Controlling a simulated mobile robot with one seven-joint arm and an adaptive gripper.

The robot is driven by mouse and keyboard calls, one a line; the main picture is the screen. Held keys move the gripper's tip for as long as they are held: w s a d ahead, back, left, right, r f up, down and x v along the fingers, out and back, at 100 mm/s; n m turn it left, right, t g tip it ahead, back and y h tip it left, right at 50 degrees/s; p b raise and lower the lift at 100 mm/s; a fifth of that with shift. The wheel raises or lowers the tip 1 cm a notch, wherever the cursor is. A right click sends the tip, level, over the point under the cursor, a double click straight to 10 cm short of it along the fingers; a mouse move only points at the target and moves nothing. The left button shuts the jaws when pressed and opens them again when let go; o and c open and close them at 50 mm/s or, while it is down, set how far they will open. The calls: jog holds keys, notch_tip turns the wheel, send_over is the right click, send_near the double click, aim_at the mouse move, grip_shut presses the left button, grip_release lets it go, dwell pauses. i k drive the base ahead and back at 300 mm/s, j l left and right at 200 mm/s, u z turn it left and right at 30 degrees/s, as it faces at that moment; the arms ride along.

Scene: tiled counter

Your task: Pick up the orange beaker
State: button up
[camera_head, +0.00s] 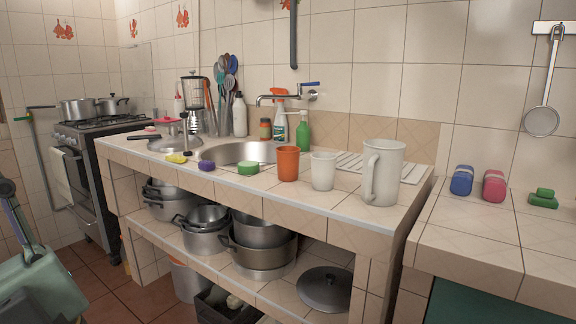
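The orange beaker (288,164) stands upright on the tiled counter (240,199), near its front edge and in front of the sink. A white cup (323,171) stands close to its right. A green sponge (248,168) lies to its left. My gripper is not in view; only a green-grey part of my own arm shows at the lower left edge, far from the beaker.
A large white pitcher (385,172) stands right of the cup. The sink (240,152), a green bottle (303,131) and a spray bottle (280,121) are behind the beaker. Pots (262,252) fill the shelf below. The floor (150,290) before the counter is mostly clear.

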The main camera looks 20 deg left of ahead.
aim_at(287, 157)
jog(key=j+u, duration=0.35)
jog(key=j, duration=0.95)
jog(key=i, duration=0.05)
